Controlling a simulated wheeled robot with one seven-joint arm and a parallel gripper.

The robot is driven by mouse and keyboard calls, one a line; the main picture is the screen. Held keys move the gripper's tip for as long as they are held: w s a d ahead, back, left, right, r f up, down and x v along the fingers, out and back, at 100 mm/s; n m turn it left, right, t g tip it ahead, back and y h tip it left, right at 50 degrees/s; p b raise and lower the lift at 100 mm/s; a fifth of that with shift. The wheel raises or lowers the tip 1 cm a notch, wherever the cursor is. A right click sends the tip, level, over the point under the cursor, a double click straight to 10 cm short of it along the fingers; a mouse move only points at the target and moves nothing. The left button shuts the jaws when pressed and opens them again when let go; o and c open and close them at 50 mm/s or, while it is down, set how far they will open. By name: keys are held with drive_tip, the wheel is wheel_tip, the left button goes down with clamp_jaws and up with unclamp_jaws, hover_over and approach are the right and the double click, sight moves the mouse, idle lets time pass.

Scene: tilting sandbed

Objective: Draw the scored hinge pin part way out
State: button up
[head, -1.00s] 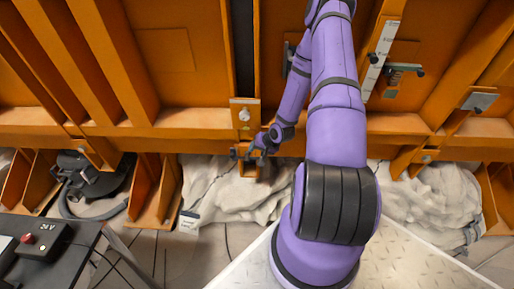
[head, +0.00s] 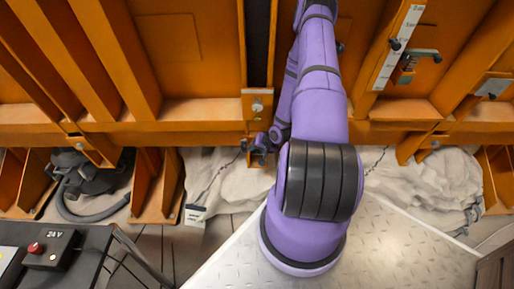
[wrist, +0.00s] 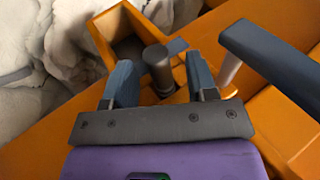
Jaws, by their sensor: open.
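In the wrist view a dark grey round pin (wrist: 158,68) stands up from an orange bracket (wrist: 120,25), between the two fingers of my gripper (wrist: 160,82). My gripper is open, one finger on each side of the pin. A gap shows on both sides, so it does not hold the pin. I cannot make out a score mark on it. In the head view my gripper (head: 257,152) is at the lower edge of the orange frame (head: 190,130), below a plate with a round silver fitting (head: 257,105). My arm partly covers this area, and the pin is not clear there.
A dark bar (wrist: 275,55) with a pale rod lies close right of my gripper. Pale rock (head: 225,180) lies beneath the frame. A black device with a hose (head: 90,185) and a 24V control box (head: 48,248) stand left. A white ruler (head: 398,45) is at the upper right.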

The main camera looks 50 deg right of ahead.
clamp_jaws()
drive_tip(key=shift+s+a+f, duration=0.1)
drive_tip(key=shift+s+a, duration=0.4)
drive_tip(key=shift+a, duration=0.1)
drive_tip(key=shift+s+a+f, duration=0.1)
drive_tip(key=shift+s+a, duration=0.1)
drive_tip(key=shift+a, duration=0.05)
drive_tip(key=shift+s+a, duration=0.2)
idle(1.0)
